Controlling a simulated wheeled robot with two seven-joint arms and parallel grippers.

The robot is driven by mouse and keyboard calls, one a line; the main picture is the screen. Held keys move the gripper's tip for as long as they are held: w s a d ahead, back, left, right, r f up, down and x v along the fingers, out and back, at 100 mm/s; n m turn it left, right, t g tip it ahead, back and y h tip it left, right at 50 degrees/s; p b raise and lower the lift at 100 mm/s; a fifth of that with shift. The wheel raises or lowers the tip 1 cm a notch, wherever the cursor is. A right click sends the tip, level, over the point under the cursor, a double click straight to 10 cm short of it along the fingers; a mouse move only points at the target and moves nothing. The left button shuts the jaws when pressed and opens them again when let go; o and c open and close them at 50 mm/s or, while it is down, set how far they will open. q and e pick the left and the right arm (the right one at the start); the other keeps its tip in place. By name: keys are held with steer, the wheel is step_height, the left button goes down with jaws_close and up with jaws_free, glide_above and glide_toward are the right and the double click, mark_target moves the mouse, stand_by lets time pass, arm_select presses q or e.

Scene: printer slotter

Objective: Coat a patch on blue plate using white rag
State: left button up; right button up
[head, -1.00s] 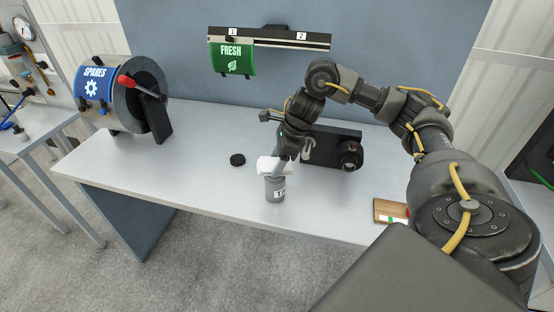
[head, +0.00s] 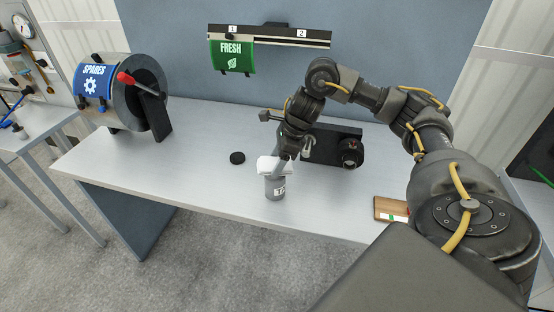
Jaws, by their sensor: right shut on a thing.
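The white rag (head: 268,165) is at the mouth of a grey jar (head: 275,189) with a white label, on the table. My right gripper (head: 283,158) comes down from above and is shut on the rag. Whether the rag is inside the jar or only over its rim I cannot tell. The blue plate (head: 94,84), marked "SPARES" with a gear sign, is wrapped on the dark drum at the left. My left gripper is not in view.
A black round cap (head: 237,158) lies left of the jar. A black device (head: 335,147) stands behind my right gripper. A green "FRESH" plate (head: 232,58) hangs on the wall rail (head: 290,36). A wooden block (head: 389,208) lies at the table's right front. The table's left front is clear.

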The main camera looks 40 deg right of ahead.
steer(key=shift+f+b, duration=0.35)
steer(key=shift+f, duration=0.2)
stand_by(1.2)
step_height(320, 180, up, 7)
steer(key=p, duration=0.6)
steer(key=shift+r+p, duration=0.1)
steer(key=shift+p, duration=0.3)
stand_by(0.6)
